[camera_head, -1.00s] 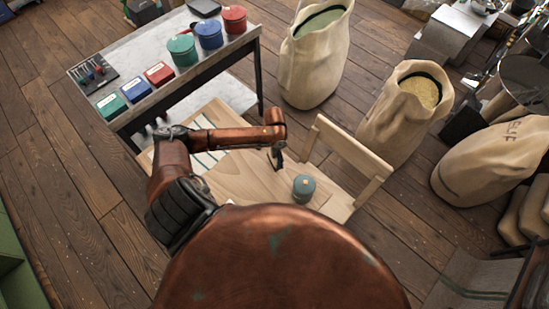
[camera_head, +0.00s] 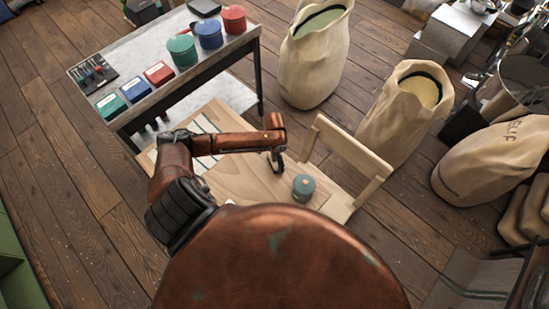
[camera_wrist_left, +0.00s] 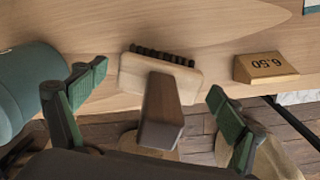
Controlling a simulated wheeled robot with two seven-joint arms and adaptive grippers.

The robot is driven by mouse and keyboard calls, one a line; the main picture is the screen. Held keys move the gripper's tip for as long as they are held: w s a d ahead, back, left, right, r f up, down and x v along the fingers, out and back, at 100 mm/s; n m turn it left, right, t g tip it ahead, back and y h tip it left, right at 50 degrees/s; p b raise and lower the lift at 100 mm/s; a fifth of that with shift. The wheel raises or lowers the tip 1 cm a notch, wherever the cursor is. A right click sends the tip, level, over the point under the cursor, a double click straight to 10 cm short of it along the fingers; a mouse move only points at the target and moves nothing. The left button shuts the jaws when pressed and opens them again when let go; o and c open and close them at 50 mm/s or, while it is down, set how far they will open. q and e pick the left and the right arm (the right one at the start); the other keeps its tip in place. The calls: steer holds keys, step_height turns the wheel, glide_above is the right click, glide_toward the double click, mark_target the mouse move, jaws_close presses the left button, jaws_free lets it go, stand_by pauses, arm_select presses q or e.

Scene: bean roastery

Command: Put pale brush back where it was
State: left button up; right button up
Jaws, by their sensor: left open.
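A brush (camera_wrist_left: 160,75) with a pale wooden block, dark bristles and a brown handle shows in the left wrist view. Its bristles are toward the wooden surface (camera_wrist_left: 215,35) and its handle points toward my camera. My left gripper (camera_head: 277,160) is over the pale wooden bench (camera_head: 245,175) in the head view. Its two green-padded fingers are spread, one on each side of the brush, with visible gaps. I cannot make out the brush in the head view. My right gripper is not in view.
A teal canister (camera_head: 303,188) stands on the bench close to my left gripper; it also shows in the wrist view (camera_wrist_left: 30,90). A marble-topped table (camera_head: 150,60) with tins stands behind. Sacks (camera_head: 315,60) stand on the floor.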

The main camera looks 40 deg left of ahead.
arm_select(q)
steer(key=shift+r, duration=0.1)
step_height(320, 180, up, 12)
steer(key=shift+r, duration=0.1)
stand_by(0.4)
